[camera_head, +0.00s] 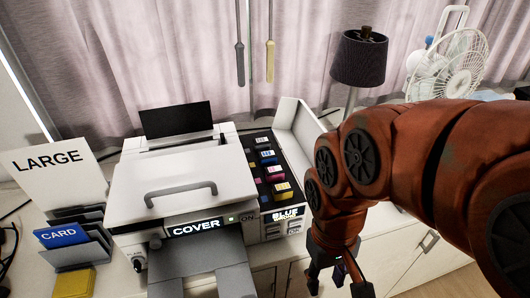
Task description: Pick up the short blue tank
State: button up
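The printer's ink bay (253,170) is open and holds a row of small coloured tanks. A tank with a blue top and white label (268,157) sits in the upper half of the row; its height is hard to judge. A yellow tank (282,190) and a pink and orange one (273,173) sit nearer the front. My gripper (338,284) hangs to the right of the printer, apart from the tanks, with its fingers spread. A small bluish-purple patch shows between the fingers; I cannot tell what it is.
The printer (180,185) has a raised white lid (302,133) along the bay's right side. A card holder (80,245) and LARGE sign (52,172) stand left. A dark lamp (359,60) and white fan (452,65) stand behind.

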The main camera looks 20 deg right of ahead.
aim_at(269, 157)
jog(key=u, duration=2.55)
jog(key=k, duration=0.75)
jog(key=z, duration=0.85)
